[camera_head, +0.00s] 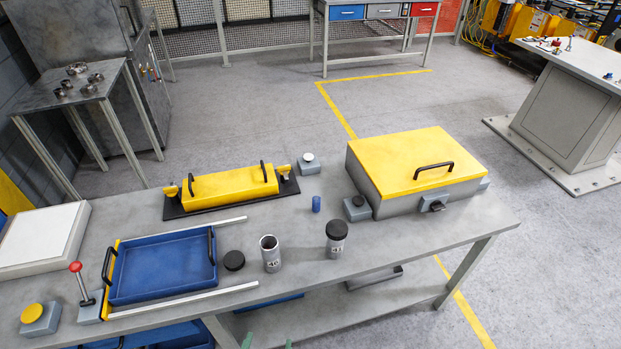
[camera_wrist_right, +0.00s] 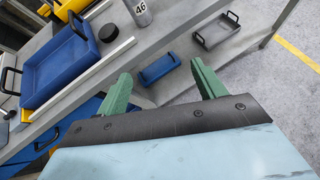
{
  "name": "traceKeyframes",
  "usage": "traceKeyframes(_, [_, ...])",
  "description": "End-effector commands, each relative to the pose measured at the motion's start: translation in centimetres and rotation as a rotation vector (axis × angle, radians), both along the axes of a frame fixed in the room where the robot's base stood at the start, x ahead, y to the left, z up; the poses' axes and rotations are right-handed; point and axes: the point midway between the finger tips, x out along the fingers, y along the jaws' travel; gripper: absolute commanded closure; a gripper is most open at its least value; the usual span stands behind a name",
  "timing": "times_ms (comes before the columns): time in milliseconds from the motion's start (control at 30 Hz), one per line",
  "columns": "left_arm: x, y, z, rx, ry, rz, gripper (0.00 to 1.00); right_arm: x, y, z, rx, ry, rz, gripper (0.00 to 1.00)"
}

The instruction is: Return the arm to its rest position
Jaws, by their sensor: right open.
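My right gripper (camera_head: 267,343) shows only as two green fingertips at the bottom edge of the head view. In the right wrist view, the right gripper (camera_wrist_right: 160,72) has its two green fingers wide apart with nothing between them. It is in front of the workbench (camera_head: 400,240), at its near side. My left gripper is in neither view.
On the bench are a blue tray (camera_head: 160,270), an open grey canister (camera_head: 271,258), a black-lidded canister (camera_head: 336,242), a black cap (camera_head: 234,260) and a yellow-lidded box (camera_head: 410,160). Small blue (camera_wrist_right: 159,69) and grey (camera_wrist_right: 217,31) trays lie on the lower shelf.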

Motion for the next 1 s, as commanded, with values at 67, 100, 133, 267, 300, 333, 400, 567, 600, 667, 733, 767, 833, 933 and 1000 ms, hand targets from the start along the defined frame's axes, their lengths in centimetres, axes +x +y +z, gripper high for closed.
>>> traceKeyframes(67, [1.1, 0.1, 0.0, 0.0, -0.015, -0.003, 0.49, -1.7, -3.8, -5.2, 0.109, 0.161, -0.134, 0.31])
traceKeyframes(100, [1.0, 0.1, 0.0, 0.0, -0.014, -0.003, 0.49, -2.7, -5.5, -7.5, 0.175, 0.236, -0.214, 0.31])
traceKeyframes(133, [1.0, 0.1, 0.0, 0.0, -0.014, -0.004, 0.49, -3.6, -6.8, -9.1, 0.228, 0.288, -0.28, 0.31])
traceKeyframes(267, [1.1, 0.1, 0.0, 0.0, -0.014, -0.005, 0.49, -8.5, -12.7, -15.6, 0.472, 0.492, -0.633, 0.31])
traceKeyframes(300, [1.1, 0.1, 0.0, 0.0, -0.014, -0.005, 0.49, -10.3, -14.7, -17.3, 0.553, 0.539, -0.768, 0.31])
traceKeyframes(333, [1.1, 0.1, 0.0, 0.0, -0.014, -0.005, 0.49, -11.7, -16.0, -18.5, 0.618, 0.569, -0.874, 0.31])
traceKeyframes(400, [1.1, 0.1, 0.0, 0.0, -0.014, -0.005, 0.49, -14.9, -19.3, -20.8, 0.771, 0.609, -1.14, 0.31])
traceKeyframes(567, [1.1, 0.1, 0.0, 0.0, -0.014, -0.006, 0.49, -21.1, -26.1, -23.9, 1.108, 0.539, -1.744, 0.31])
traceKeyframes(600, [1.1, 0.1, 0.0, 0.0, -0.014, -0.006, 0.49, -22.4, -27.8, -24.4, 1.183, 0.49, -1.88, 0.31])
traceKeyframes(667, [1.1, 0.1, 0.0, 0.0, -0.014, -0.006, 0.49, -24.1, -30.2, -24.8, 1.295, 0.396, -2.069, 0.31])
traceKeyframes(733, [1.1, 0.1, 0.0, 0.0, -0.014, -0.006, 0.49, -25.9, -33.2, -25.1, 1.423, 0.254, -2.27, 0.31])
traceKeyframes(767, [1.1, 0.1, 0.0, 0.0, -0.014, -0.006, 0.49, -26.6, -34.5, -25.1, 1.476, 0.184, -2.349, 0.31])
traceKeyframes(833, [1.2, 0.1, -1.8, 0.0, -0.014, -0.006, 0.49, -26.2, -34.3, -27.0, 1.51, 0.166, -2.369, 0.31])
traceKeyframes(933, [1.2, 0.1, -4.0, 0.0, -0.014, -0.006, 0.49, -26.2, -34.3, -29.1, 1.503, 0.171, -2.365, 0.31])
traceKeyframes(1000, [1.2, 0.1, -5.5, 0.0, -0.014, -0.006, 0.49, -26.3, -34.3, -30.6, 1.501, 0.173, -2.364, 0.31])
